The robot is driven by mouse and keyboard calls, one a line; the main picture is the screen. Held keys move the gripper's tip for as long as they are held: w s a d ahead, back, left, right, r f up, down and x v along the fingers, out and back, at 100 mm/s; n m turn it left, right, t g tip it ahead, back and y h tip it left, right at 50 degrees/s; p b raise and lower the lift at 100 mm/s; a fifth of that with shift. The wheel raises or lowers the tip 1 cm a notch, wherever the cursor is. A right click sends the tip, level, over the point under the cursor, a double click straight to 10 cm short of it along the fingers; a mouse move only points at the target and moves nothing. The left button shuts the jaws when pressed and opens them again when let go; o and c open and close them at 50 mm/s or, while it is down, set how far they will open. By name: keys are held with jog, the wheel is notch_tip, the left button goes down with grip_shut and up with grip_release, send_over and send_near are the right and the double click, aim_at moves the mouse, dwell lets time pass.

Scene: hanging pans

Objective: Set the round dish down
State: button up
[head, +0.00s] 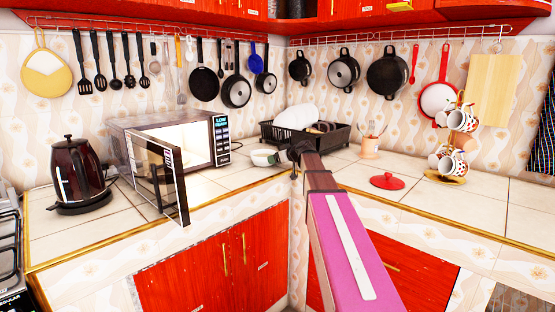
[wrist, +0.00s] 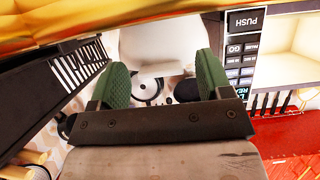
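The round dish is a small white bowl (head: 263,158), seen in the head view between the microwave and the dish rack, low over the counter. My gripper (head: 279,157) reaches it from its right side. In the wrist view, which is upside down, the white dish (wrist: 160,45) fills the space between the green finger pads of my gripper (wrist: 160,68). The pads sit at its two sides and appear closed on it. I cannot tell whether its underside touches the counter.
The microwave (head: 180,138) has its door (head: 165,180) swung open toward the front. A black dish rack (head: 335,140) stands close behind my gripper. A red lid (head: 387,182) and a mug stand (head: 446,178) are to the right. Bare tiles (head: 225,178) lie before the microwave.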

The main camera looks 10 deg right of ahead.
jog(key=v, duration=1.2)
jog(key=s+a+f+m+g+h, duration=0.15)
jog(key=s+f, duration=0.25)
jog(key=f, duration=0.4)
jog(key=s+a+f+m+g+h, duration=0.1)
jog(key=s+a+f+g, duration=0.25)
jog(key=f, duration=0.45)
jog(key=s+a+f+m+g+h, duration=0.1)
jog(key=s+a+f, duration=0.1)
jog(key=s+f, duration=0.45)
jog(key=s+a+f+m+g+h, duration=0.1)
jog(key=s+f+m+g+h, duration=0.3)
jog(key=s+f, duration=1)
notch_tip(320, 180, down, 3)
jog(key=shift+s+a+r+g+h, duration=0.1)
jog(key=shift+s+a+g+h, duration=0.1)
jog(key=shift+s+g+h, duration=0.2)
